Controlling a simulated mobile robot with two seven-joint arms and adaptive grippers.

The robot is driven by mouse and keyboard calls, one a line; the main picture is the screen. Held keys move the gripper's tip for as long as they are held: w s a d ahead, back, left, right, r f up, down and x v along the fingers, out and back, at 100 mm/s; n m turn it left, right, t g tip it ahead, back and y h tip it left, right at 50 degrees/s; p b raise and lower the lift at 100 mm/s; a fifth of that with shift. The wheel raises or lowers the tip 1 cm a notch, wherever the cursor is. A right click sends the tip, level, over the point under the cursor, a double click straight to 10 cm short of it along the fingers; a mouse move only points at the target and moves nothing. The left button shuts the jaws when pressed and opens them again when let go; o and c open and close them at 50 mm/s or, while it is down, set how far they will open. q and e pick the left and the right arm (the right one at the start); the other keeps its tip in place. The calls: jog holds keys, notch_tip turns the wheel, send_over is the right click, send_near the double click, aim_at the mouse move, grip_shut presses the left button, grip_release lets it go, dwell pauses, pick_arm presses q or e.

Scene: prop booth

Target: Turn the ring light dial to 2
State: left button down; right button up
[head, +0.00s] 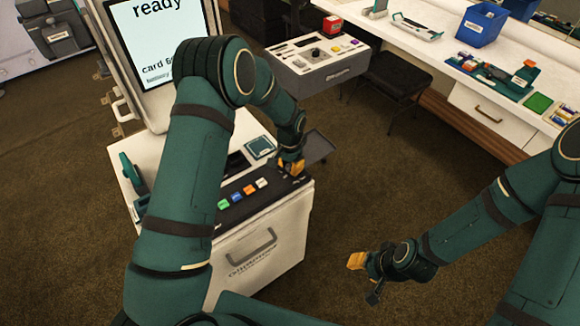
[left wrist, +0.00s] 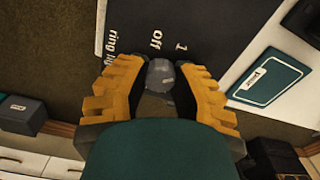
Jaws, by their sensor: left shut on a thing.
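The ring light dial (left wrist: 160,73) is a small grey knob on a black panel (left wrist: 210,30). In the left wrist view it sits between the orange fingers of my left gripper (left wrist: 158,85), which is shut on it. The labels "off" and "1" and part of "ring light" show beside it. A "2" and the dial's pointer cannot be made out. In the head view my left gripper (head: 291,167) is at the right end of the console's black panel (head: 235,212) and hides the dial. My right gripper (head: 365,276) hangs over the floor, apart from everything; its finger opening is unclear.
The white console (head: 265,265) carries a "ready" screen (head: 155,38), several coloured buttons and a teal card pad (head: 260,147). A small dark tray (head: 318,147) sticks out near my left gripper. A white counter with a blue bin (head: 482,24) stands at the back right.

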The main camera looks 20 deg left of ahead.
aim_at(290, 166)
pick_arm(q)
jog(key=shift+m, duration=1)
jog(key=c, duration=0.7)
grip_release()
notch_tip(290, 166, up, 12)
jog(key=shift+s+f, duration=0.1)
